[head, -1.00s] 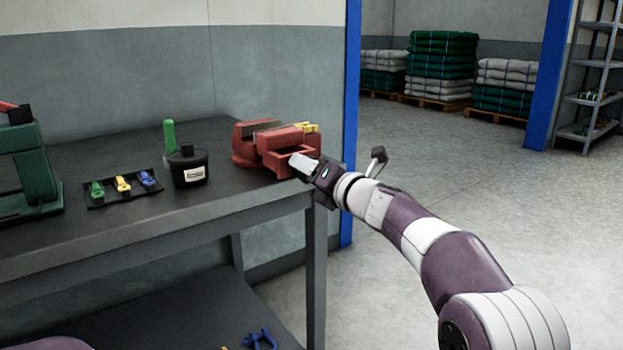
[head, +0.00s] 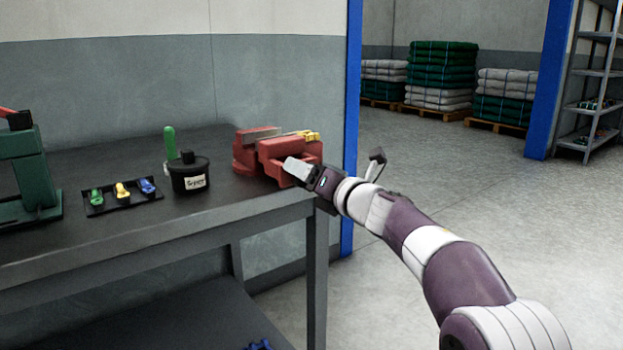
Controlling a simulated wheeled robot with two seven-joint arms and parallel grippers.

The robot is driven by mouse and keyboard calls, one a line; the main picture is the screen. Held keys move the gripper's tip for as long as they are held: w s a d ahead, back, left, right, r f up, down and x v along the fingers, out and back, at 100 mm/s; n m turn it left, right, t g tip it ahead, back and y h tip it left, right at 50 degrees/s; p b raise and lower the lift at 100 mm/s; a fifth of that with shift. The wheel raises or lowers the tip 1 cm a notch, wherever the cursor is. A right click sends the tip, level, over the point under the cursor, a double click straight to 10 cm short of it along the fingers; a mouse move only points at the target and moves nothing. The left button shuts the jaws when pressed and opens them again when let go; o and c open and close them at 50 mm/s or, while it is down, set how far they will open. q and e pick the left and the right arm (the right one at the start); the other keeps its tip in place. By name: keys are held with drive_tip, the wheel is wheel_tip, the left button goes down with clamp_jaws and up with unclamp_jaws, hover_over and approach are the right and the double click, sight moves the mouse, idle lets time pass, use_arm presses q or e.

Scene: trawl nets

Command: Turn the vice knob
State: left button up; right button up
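A red vice (head: 272,147) sits on the grey workbench (head: 150,240) near its right end, with a yellow piece (head: 309,136) at its top right. My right gripper (head: 292,168) comes in from the right, and its light grey fingers reach the front right of the vice. The fingers overlap the vice in the picture; I cannot tell whether they touch it or hold anything. The vice knob cannot be made out and may be hidden behind the gripper. My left gripper is not in view.
Left of the vice stand a black labelled pot (head: 189,174), a green-handled item (head: 169,143), a black tray (head: 122,196) with coloured pieces and a green device (head: 30,175). A blue post (head: 350,120) rises behind the bench. The floor at right is clear.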

drive_tip(key=v, duration=1.3)
drive_tip(key=shift+w+f, duration=0.1)
drive_tip(key=shift+f, duration=0.05)
